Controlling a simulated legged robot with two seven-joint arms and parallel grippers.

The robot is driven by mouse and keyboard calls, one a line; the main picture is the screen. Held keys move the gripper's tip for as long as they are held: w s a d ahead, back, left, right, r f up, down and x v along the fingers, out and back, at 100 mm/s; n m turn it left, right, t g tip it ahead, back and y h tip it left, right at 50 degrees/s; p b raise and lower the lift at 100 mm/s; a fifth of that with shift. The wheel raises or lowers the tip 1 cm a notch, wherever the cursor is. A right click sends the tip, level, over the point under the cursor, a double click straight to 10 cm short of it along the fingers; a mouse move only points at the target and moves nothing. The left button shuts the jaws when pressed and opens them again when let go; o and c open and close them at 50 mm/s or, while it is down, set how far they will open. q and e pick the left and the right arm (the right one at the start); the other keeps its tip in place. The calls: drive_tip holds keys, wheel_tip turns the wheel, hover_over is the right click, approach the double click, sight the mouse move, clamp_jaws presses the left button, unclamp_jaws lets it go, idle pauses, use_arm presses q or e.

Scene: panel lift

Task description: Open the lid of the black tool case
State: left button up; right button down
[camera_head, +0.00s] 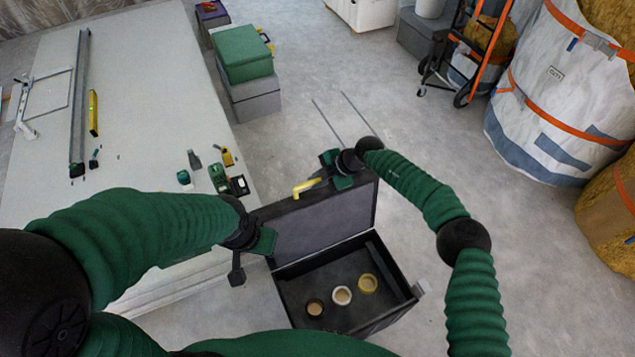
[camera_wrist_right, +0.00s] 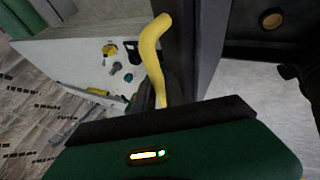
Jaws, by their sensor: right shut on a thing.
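The black tool case (camera_head: 388,316) stands on the floor with its lid (camera_head: 322,222) raised about upright, so its inside shows.
A pale workbench (camera_head: 140,110) with small tools fills the left. A green box (camera_head: 242,53) sits on a grey box behind the lid. A hand truck (camera_head: 470,60) and large white bag (camera_head: 545,110) stand at right. Floor right of the case is clear.

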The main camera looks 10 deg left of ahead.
drive_tip(key=c, duration=1.5)
unclamp_jaws()
drive_tip(key=shift+o, duration=0.5)
drive_tip(key=shift+s, duration=0.1)
drive_tip(key=shift+f, duration=0.1)
drive_tip(key=p+v, duration=0.2)
drive_tip(key=v, duration=1.5)
drive_tip(key=shift+a, duration=0.1)
